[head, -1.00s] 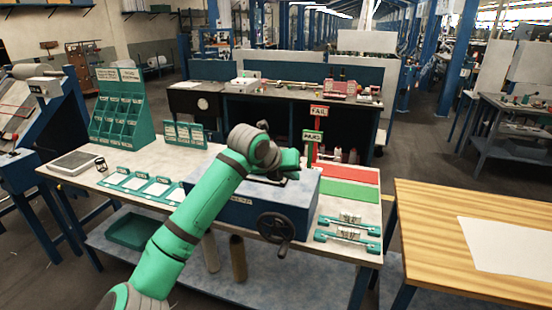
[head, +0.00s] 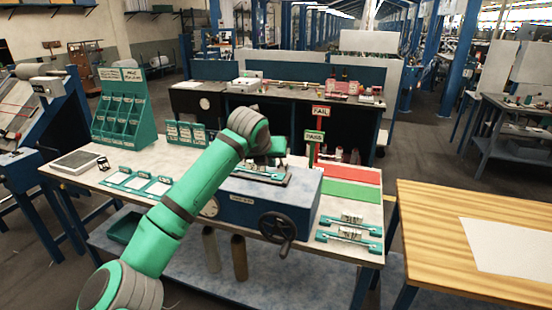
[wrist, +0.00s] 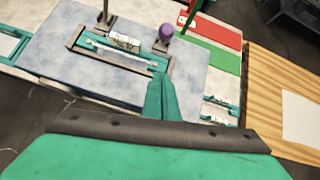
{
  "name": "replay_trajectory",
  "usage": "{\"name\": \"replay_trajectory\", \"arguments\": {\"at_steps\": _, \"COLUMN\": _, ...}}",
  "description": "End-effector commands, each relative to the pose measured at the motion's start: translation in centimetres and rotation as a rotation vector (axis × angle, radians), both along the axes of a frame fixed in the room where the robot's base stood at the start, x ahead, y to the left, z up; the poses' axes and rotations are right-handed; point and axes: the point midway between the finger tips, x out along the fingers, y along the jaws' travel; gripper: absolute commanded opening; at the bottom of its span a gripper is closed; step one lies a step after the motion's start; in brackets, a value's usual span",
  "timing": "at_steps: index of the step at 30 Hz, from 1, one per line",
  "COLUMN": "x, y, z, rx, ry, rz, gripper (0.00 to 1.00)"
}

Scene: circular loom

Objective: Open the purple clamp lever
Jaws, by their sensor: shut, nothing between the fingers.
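The purple clamp lever's knob (wrist: 166,32) shows in the wrist view on a short dark post at the right end of a grey clamp fixture (wrist: 75,38). The knob looks upright. A teal holder with a white-labelled piece (wrist: 125,42) lies in the fixture. My gripper (wrist: 159,78) is shut and empty, its teal fingers pointing at the fixture's right end, just below the knob in the picture and apart from it. In the head view the fixture (head: 262,173) sits on top of the blue box (head: 240,212); my arm hides the knob there.
A second dark post (wrist: 106,14) stands at the fixture's left end. A black handwheel (head: 278,228) is on the box's front. Red (head: 350,174) and green (head: 350,190) mats lie right of the box, with PASS and FAIL signs behind. Two teal holders (head: 347,233) lie at front right.

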Motion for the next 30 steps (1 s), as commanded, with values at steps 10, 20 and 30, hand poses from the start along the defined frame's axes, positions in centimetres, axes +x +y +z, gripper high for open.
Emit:
{"name": "replay_trajectory", "arguments": {"at_steps": 10, "x": 4.4, "y": -1.1, "z": -4.9, "rx": -0.001, "ry": 0.002, "rz": 0.001, "gripper": 0.00}}
{"name": "replay_trajectory", "arguments": {"at_steps": 20, "x": 7.5, "y": -0.8, "z": -3.4, "rx": -0.001, "ry": 0.000, "rz": 0.008, "gripper": 0.00}}
{"name": "replay_trajectory", "arguments": {"at_steps": 30, "x": 8.1, "y": -1.5, "z": -3.1, "rx": 0.000, "ry": 0.000, "rz": 0.000, "gripper": 0.00}}
